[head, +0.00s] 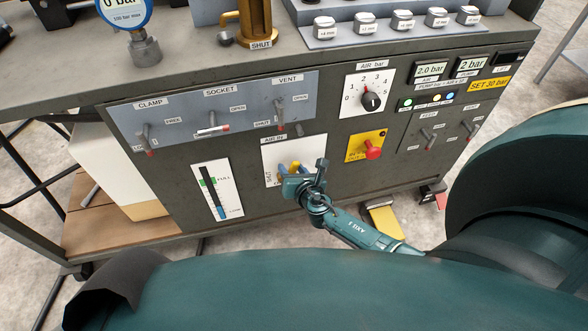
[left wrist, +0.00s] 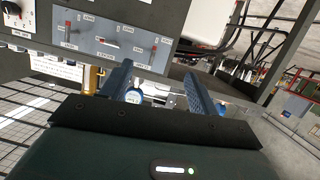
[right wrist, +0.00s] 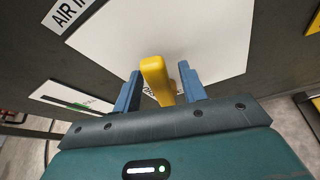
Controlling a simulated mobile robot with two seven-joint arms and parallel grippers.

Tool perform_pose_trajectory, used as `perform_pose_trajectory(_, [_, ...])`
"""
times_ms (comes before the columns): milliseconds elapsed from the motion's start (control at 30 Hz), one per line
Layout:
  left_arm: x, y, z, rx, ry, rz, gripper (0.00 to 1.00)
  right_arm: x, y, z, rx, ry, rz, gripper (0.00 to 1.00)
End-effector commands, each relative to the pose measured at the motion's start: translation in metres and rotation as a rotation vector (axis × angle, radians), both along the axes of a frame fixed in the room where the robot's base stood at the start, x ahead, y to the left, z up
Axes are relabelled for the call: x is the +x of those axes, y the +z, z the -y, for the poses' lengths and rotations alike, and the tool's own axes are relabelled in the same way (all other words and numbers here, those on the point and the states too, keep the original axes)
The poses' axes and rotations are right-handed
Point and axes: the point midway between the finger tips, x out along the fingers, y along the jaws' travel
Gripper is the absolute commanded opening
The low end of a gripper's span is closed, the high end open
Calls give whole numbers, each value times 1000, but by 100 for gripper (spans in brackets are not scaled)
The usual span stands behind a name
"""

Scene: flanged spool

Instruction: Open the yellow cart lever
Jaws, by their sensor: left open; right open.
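The yellow lever (head: 293,169) sits on the white AIR IN panel (head: 310,148) on the cart's front. In the right wrist view the yellow lever (right wrist: 156,80) stands between the two blue fingers of my right gripper (right wrist: 160,88). The fingers are open, one on each side of it, with gaps visible. In the head view my right gripper (head: 292,175) is at the lever and partly hides it and the panel's lower lettering. My left gripper (left wrist: 160,92) is open and empty in the left wrist view, away from the lever. It does not show in the head view.
The cart's front (head: 330,205) also carries the CLAMP, SOCKET and VENT levers (head: 212,129), a black AIR bar knob (head: 371,101), a red knob (head: 373,151) on a yellow plate and a level gauge (head: 216,188). A yellow pedal (head: 385,221) is near the floor.

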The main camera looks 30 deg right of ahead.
Motion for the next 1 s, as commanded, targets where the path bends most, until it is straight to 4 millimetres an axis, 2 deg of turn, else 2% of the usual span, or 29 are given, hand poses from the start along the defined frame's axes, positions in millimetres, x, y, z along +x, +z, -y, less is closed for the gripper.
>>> perform_pose_trajectory(167, [0, 8, 0, -11, 5, 3, 60, -14, 7, -1, 0, 1, -2, 42])
perform_pose_trajectory(367, [-2, 23, -4, -34, 24, 0, 60, -53, 23, -6, 0, 2, -3, 42])
perform_pose_trajectory(600, [-3, 9, -1, -37, 21, -56, 60, -99, 39, -11, -1, 2, -3, 42])
perform_pose_trajectory(800, [3, 10, 2, -39, 14, -53, 60, -119, 47, -13, 0, 0, -1, 42])
perform_pose_trajectory(1000, [4, 10, 2, -39, 13, -53, 60, -122, 48, -13, 0, -1, 0, 42])
